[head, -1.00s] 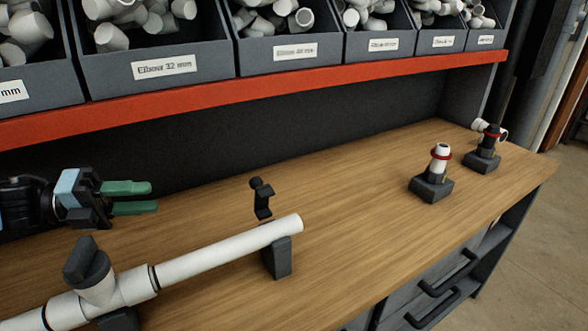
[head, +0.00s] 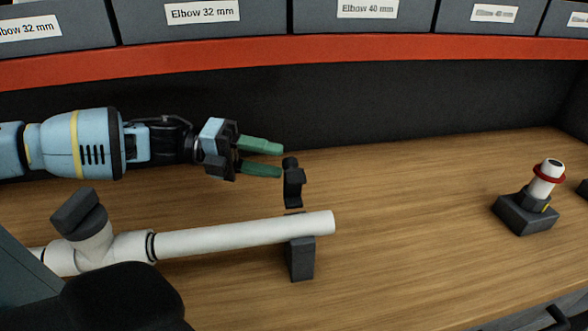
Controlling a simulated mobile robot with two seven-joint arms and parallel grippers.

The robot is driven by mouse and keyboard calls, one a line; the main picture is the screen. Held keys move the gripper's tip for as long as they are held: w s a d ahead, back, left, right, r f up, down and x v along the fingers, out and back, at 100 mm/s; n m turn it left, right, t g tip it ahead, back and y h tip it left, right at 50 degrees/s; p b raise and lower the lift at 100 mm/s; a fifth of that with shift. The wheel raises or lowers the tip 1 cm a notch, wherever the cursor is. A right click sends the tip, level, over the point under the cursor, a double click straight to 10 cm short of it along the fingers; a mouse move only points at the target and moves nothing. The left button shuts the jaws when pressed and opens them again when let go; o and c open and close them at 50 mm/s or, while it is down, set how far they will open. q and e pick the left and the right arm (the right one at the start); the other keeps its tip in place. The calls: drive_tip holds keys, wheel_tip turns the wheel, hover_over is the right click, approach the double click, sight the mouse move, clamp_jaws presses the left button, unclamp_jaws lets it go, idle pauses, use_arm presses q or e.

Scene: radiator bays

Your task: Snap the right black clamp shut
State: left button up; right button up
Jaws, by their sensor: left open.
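The right black clamp (head: 293,187) stands open in the head view. Its upper arm, with a round knob on top, points up behind the white pipe (head: 240,233). Its block-shaped base (head: 300,260) sits under the pipe near the pipe's right end. My left gripper (head: 281,161) comes in from the left above the bench. Its two green fingers are apart with nothing between them. The fingertips are just left of the clamp's knob; whether they touch it I cannot tell. My right gripper is not in view.
A tee fitting with a black cap (head: 79,213) is on the pipe's left part. A white piece with a red ring (head: 546,178) stands in a dark holder (head: 525,214) at the right. Labelled bins hang above a red shelf edge (head: 400,48). The bench between clamp and holder is clear.

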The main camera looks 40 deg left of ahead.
sight(290, 163)
use_arm(q)
drive_tip(key=b+x, duration=0.2)
drive_tip(key=x, duration=0.1)
drive_tip(key=shift+w+d+f, duration=0.1)
drive_tip(key=shift+d, duration=0.15)
drive_tip(key=shift+w+d, duration=0.2)
drive_tip(key=shift+d, duration=0.05)
drive_tip(key=shift+c, duration=0.4)
clamp_jaws()
